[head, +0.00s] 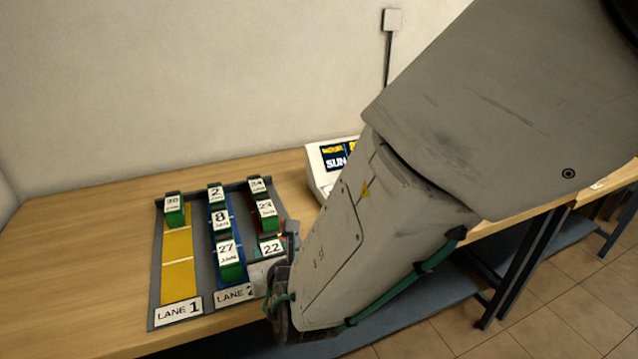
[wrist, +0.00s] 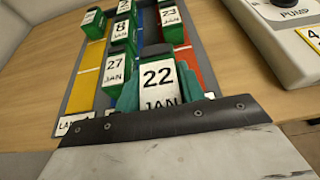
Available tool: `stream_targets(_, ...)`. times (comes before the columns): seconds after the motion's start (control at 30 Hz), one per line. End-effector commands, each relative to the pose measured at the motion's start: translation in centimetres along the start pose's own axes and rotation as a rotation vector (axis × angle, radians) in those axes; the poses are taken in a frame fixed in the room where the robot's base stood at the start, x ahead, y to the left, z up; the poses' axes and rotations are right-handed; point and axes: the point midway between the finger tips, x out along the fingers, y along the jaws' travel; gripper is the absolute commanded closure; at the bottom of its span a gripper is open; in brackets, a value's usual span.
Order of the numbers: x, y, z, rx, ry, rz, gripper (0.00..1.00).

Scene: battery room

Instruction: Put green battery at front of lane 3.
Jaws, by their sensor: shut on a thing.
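The green battery (head: 271,247) has a white label reading 22; in the wrist view the same battery (wrist: 160,88) reads 22 JAN. My gripper (head: 277,262) is shut on it, with teal fingers on both sides in the wrist view (wrist: 160,94). It is at the near part of the red lane 3 (wrist: 191,60), in front of the battery marked 23 (head: 266,213). Another battery (head: 257,186), apparently 24, stands behind that. My arm hides the lane's front end and label. I cannot tell whether the held battery touches the lane.
Blue lane 2 beside it holds batteries 2 (head: 215,193), 8 (head: 220,219) and 27 (head: 228,258), the last close to my left finger. Yellow lane 1 (head: 178,281) holds battery 30 (head: 174,208) at the back. A white device (head: 316,162) stands to the right on the wooden table (head: 90,253).

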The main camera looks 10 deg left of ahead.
Motion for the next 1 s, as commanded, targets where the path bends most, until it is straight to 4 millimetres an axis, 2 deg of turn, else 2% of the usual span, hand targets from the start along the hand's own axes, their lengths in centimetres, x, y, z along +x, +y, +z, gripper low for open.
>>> stream_targets(0.1, 2.9, -1.3, 0.9, 0.002, -0.002, -0.005, 1.00)
stream_targets(0.3, 6.0, -2.6, 1.9, 0.002, -0.002, -0.004, 1.00)
stream_targets(0.6, 8.0, -3.3, 2.5, 0.002, -0.002, -0.003, 1.00)
stream_targets(0.8, 9.1, -3.2, -0.5, -0.001, 0.001, -0.001, 1.00)
stream_targets(1.0, 9.2, -3.1, -0.7, 0.000, -0.003, -0.001, 1.00)
